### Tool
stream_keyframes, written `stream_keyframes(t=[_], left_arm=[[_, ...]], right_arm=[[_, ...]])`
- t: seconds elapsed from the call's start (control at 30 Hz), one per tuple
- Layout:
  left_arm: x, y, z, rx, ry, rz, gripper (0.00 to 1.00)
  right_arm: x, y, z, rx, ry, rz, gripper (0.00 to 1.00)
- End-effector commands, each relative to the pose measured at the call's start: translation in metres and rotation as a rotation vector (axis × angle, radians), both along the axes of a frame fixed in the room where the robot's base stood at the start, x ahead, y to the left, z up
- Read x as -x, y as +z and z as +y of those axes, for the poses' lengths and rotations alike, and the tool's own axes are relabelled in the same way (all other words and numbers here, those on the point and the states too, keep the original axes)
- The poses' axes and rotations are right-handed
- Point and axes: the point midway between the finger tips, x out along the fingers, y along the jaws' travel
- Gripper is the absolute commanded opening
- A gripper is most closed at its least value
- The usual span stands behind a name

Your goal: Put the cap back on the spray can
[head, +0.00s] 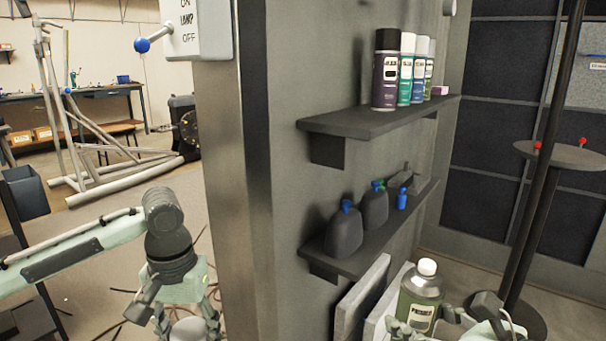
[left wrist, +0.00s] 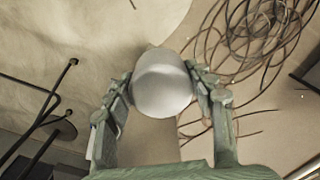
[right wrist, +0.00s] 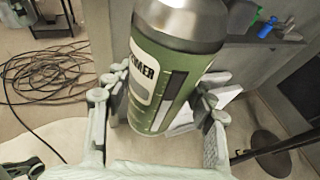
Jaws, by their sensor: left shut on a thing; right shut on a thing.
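The spray can (head: 421,297) is green with a "PRIMER" label, a grey shoulder and a white nozzle (head: 427,267) on top, with no cap over it. It stands about upright at the lower right of the head view. My right gripper (head: 428,322) is shut around its body; the right wrist view shows the fingers on both sides of the can (right wrist: 172,75). The light grey, rounded cap (left wrist: 162,84) is between the fingers of my left gripper (left wrist: 164,90), shut on it. In the head view the cap (head: 188,331) is partly cut off at the bottom edge, well left of the can.
A wide grey pillar (head: 245,180) stands between my two grippers. It carries an upper shelf (head: 350,121) with several cans and a lower shelf (head: 345,262) with dark bottles. Flat panels (head: 362,300) lean beside the green can. Cables lie on the floor.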

Motion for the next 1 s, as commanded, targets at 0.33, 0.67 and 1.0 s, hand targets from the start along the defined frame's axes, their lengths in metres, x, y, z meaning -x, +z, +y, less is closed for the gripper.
stream_keyframes(t=[0.33, 0.67, 1.0], left_arm=[[0.000, 0.000, 0.000, 0.000, 0.000, 0.000, 0.43], [0.000, 0.000, 0.000, 0.000, 0.000, 0.000, 0.43], [0.000, 0.000, 0.000, 0.000, 0.000, 0.000, 0.43]], right_arm=[[0.008, -0.003, -0.003, -0.001, -0.015, -0.003, 0.00], [0.008, -0.004, -0.001, 0.000, -0.003, -0.002, 0.00], [0.016, -0.014, 0.062, 0.004, 0.324, -0.002, 0.00]])
